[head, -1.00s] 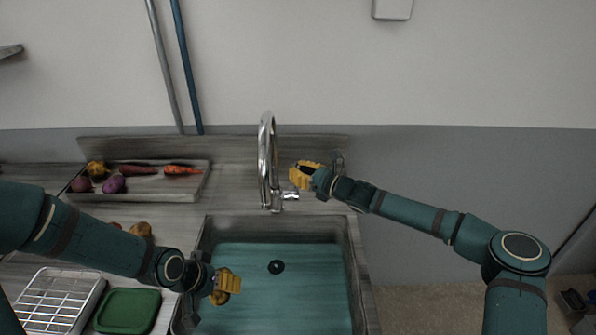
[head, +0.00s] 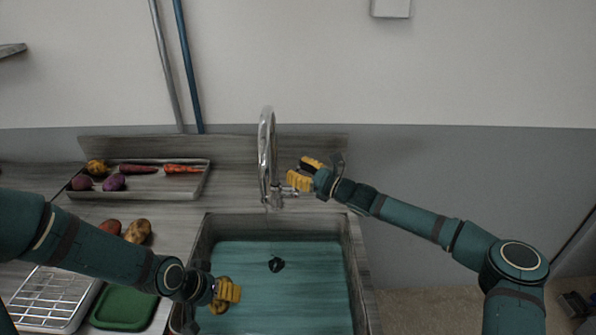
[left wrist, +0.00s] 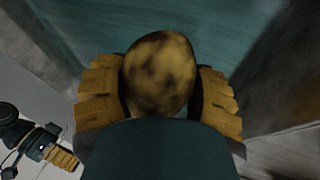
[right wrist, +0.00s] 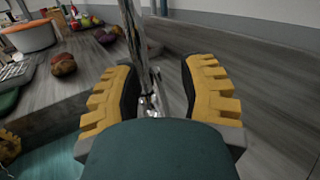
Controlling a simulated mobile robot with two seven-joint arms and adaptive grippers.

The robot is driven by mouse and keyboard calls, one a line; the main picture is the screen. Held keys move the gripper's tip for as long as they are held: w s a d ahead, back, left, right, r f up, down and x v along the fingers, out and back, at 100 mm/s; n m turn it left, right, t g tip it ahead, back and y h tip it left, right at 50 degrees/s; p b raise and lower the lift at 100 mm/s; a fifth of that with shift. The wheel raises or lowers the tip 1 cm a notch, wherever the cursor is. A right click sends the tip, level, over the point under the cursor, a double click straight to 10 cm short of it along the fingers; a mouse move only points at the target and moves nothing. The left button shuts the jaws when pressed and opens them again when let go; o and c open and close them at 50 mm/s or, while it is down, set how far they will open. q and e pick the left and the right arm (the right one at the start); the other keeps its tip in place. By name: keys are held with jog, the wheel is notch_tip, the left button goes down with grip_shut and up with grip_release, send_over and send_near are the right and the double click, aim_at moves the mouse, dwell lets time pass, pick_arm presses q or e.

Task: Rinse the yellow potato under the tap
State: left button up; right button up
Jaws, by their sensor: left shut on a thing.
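The yellow potato (left wrist: 160,72), mottled with brown, sits between the fingers of my left gripper (left wrist: 158,98) in the left wrist view. In the head view my left gripper (head: 226,294) is over the left part of the sink (head: 207,243), in front of and left of the tap. The chrome tap (head: 265,150) stands behind the sink, with its lever (head: 289,191) low on its right side. My right gripper (head: 303,175) is by the lever. In the right wrist view my right gripper (right wrist: 160,92) is open and empty, with the tap (right wrist: 137,45) beyond its fingers.
A tray (head: 150,194) of vegetables stands at the back left. A red potato (head: 110,227) and a brown potato (head: 138,231) lie on the counter behind my left arm. A wire rack (head: 48,297) and a green board (head: 125,309) are at the front left.

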jog(key=r+v, duration=0.1)
jog(key=v, duration=1.1)
jog(key=shift+f, duration=0.5)
